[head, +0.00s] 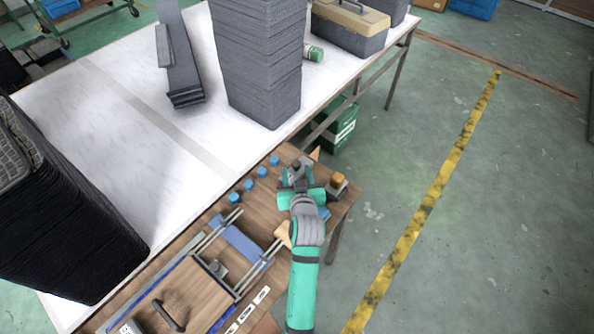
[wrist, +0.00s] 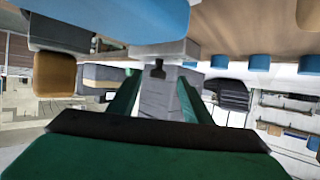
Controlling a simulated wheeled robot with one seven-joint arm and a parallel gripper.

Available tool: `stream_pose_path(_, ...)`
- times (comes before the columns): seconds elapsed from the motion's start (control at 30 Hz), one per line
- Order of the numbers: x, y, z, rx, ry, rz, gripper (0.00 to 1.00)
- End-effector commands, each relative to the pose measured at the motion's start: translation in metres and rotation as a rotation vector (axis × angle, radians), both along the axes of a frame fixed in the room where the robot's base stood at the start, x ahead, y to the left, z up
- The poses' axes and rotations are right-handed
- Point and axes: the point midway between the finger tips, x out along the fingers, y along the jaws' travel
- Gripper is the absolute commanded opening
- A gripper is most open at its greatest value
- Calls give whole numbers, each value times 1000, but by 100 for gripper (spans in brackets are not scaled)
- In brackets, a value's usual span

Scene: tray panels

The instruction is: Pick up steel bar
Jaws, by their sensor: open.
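My gripper (head: 299,180) is over the right end of the small wooden table, its green fingers apart. In the wrist view the open fingers (wrist: 157,100) frame a small dark peg-like piece (wrist: 157,69) on a light grey block (wrist: 165,49); I cannot tell whether this is the steel bar. The piece appears farther off than the fingertips, with no visible contact. Two thin silver rods (head: 216,233) lie by a blue part (head: 243,246) left of my arm, and may be steel bars. My gripper and arm hide part of the tabletop.
Blue blocks (head: 248,185) stand in a row left of my gripper. An orange-topped block (head: 338,180) is close on its right. A white table (head: 150,130) behind carries tall stacks of grey trays (head: 262,60) and a toolbox (head: 350,25). The floor at right is clear.

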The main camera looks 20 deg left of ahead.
Motion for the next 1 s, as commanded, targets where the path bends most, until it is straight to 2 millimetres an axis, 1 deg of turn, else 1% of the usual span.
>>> stream_pose_path(0.23,31,9,-6,0,0,-1,45)
stream_pose_path(0.33,40,13,-11,1,0,-3,45)
stream_pose_path(0.47,46,15,-13,1,0,-4,45)
stream_pose_path(0.67,46,15,-14,0,0,-3,45)
stream_pose_path(0.77,46,15,-14,0,0,-3,24)
stream_pose_path(0.8,46,15,-14,0,0,-3,14)
stream_pose_path(0.87,46,15,-14,0,0,-3,0)
stream_pose_path(1.0,46,15,-12,1,-3,-3,0)
